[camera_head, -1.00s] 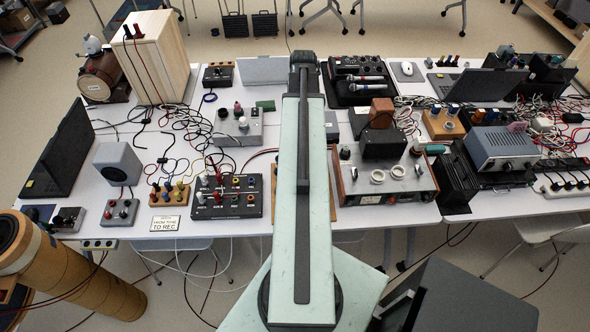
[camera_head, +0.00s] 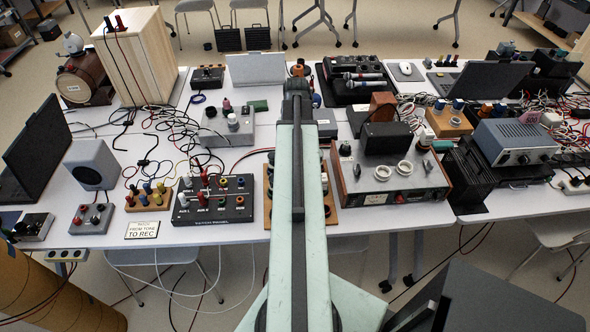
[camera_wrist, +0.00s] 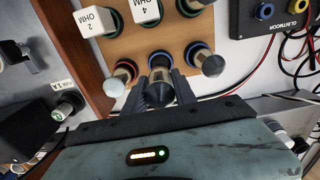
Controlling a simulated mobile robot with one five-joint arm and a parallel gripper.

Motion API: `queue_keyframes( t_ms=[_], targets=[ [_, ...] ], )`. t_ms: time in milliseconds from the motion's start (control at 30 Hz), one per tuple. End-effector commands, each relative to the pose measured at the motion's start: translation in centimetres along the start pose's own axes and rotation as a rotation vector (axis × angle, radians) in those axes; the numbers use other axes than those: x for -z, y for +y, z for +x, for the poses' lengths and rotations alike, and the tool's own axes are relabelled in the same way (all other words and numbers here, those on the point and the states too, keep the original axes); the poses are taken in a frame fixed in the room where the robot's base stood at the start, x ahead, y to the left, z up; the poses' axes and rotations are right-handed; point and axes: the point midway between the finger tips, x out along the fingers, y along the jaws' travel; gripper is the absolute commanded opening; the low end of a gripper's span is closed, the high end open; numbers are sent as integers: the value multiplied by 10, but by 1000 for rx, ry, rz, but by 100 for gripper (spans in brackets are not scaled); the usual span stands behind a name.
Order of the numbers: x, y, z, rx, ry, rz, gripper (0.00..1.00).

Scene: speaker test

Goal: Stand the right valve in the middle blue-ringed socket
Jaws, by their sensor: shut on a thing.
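In the wrist view, my gripper (camera_wrist: 161,92) is shut on a dark, round-topped valve (camera_wrist: 161,87), with one finger on each side. The held valve is in line with the middle blue-ringed socket (camera_wrist: 160,55) of a wooden board (camera_wrist: 141,39); I cannot tell whether its base is inside the ring. A pale-tipped valve (camera_wrist: 119,76) stands to its left by a red ring. Another valve (camera_wrist: 209,62) with a grey tip stands to its right. In the head view, my arm hides the gripper and most of the board (camera_head: 267,212).
White blocks marked 2 OHM (camera_wrist: 94,20) and 4 OHM (camera_wrist: 146,11) stand on the board's far side. A black jack panel (camera_head: 213,204) lies left of the board. A grey wood-sided unit (camera_head: 390,180) stands close on its right. Loose cables cross the table.

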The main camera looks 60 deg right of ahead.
Motion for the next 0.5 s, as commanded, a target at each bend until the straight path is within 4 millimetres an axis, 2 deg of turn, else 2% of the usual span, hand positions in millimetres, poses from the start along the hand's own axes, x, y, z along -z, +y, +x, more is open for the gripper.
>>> queue_keyframes(
  t_ms=[33,200,400,500],
  targets=[
    [0,0,15,0,0,0,0],
    [0,0,14,0,0,0,0],
    [0,0,48,0,0,0,0],
    [0,-1,51,0,0,0,0]
  ],
)
